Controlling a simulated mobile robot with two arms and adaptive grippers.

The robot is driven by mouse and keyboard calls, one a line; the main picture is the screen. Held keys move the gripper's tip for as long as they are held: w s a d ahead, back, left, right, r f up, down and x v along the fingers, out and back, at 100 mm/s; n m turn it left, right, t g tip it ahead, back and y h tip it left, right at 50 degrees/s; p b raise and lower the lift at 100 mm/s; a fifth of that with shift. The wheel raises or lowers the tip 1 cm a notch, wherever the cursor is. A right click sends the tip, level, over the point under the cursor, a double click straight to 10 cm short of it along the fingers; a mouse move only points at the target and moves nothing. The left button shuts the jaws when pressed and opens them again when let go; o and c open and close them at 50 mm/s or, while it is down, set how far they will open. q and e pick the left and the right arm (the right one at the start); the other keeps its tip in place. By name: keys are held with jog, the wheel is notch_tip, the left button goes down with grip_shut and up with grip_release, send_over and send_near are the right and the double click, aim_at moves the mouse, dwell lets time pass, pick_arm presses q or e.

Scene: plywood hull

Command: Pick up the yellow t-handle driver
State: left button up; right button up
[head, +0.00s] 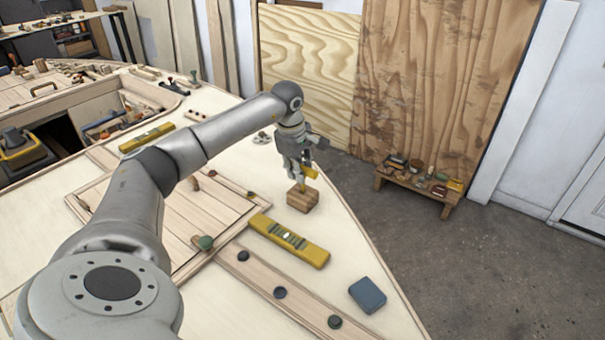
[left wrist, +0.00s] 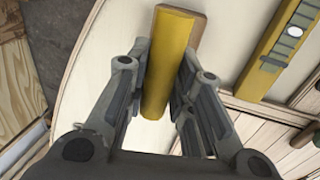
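The yellow t-handle driver (head: 310,172) stands over a small wooden block (head: 302,200) near the right edge of the pale deck. Its yellow crossbar (left wrist: 168,65) runs lengthwise between the fingers in the left wrist view, with a corner of the block (left wrist: 197,28) behind it. My left gripper (head: 304,168) points down at the driver, one finger on each side of the crossbar. Its fingertips (left wrist: 165,55) lie close against the bar's sides and look shut on it. The driver's lower part is hidden by the block. My right gripper is not in view.
A yellow level (head: 290,240) lies just in front of the block, and another (head: 147,138) farther left. A blue-grey box (head: 367,295) and dark round knobs (head: 279,292) are nearer. The deck's right edge is close, with a low bench (head: 418,185) beyond.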

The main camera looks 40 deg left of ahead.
pick_arm(q)
grip_shut()
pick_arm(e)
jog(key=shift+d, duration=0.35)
pick_arm(q)
jog(key=shift+r, duration=0.2)
notch_tip(320, 180, up, 10)
jog(key=shift+f, duration=0.2)
notch_tip(320, 180, up, 5)
jog(key=p, duration=0.4)
jog(key=shift+p, duration=0.35)
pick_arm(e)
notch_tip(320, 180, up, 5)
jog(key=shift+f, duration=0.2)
